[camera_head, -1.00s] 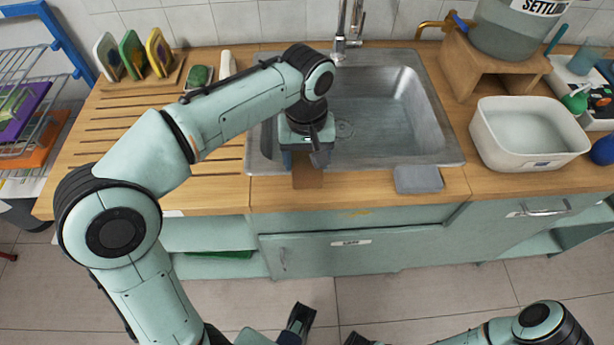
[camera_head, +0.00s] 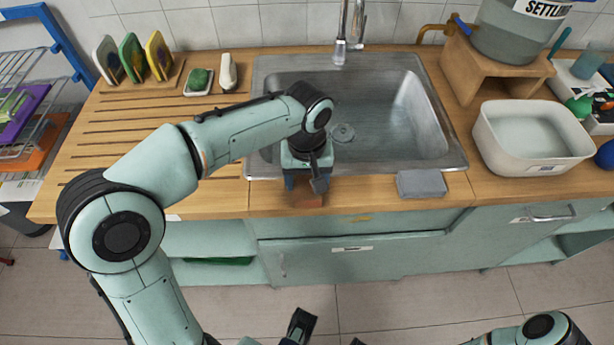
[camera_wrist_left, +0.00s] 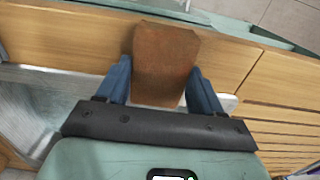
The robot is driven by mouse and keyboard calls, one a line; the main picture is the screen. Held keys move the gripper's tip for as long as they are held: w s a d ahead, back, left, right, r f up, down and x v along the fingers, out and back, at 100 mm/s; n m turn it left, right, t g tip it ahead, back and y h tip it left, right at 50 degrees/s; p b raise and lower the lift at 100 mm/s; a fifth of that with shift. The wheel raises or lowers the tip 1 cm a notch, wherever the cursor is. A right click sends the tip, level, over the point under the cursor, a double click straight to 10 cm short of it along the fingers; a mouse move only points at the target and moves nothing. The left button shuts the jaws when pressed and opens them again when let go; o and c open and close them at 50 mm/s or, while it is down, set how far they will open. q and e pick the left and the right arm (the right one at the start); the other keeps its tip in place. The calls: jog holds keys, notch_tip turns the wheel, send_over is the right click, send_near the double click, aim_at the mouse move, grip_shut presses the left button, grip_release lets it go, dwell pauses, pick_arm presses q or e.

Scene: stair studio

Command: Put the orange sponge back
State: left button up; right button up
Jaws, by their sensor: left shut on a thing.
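The orange-brown sponge (camera_head: 308,201) is at the counter's front edge, in front of the sink's left half. My left gripper (camera_head: 306,184) is shut on it. In the left wrist view the sponge (camera_wrist_left: 165,62) sits between the two blue fingers, its broad face showing, with wood behind it. I cannot tell whether it touches the counter. A wooden rack (camera_head: 164,84) at the back left holds upright sponges with pale, green and yellow faces.
The steel sink (camera_head: 457,160) takes the middle of the counter. A grey block (camera_head: 421,184) lies at its front right. A green scrubber (camera_head: 199,79) and a white brush (camera_head: 228,71) lie behind the grooved drainboard (camera_head: 110,140). A white basin (camera_head: 530,165) stands right.

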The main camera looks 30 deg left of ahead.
aim_at(307, 183)
pick_arm(q)
jog(key=shift+f, duration=0.2)
jog(key=o, duration=1)
jog(key=shift+r, duration=0.2)
jog(key=shift+r, duration=0.35)
notch_tip(307, 183, up, 12)
jog(key=p, duration=0.3)
jog(key=shift+p, duration=0.3)
